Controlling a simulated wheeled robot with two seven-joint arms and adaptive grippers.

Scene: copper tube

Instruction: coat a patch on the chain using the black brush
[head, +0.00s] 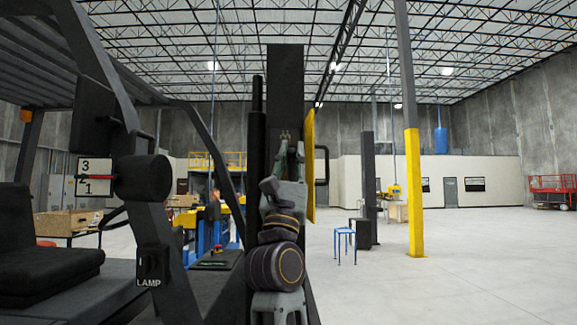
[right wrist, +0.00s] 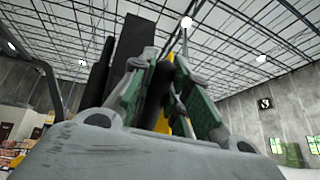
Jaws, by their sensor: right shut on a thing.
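My right gripper (head: 290,150) is raised in front of the dark upright mast (head: 285,75) of a forklift. In the right wrist view the fingers of my right gripper (right wrist: 162,75) with green pads close on a dark, slim thing (right wrist: 156,98), which I take to be the black brush. Its bristles cannot be made out. The fingers point up toward the mast, which also shows in the right wrist view (right wrist: 132,48). The chain cannot be told apart from the dark mast, and I cannot tell whether the brush touches it. My left gripper is not in view.
The forklift's black seat (head: 45,255) and a frame post with a LAMP box (head: 152,263) are at the left. A yellow panel (head: 309,165) stands right of the mast. A blue stool (head: 343,240) and a yellow-based column (head: 414,190) stand further right.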

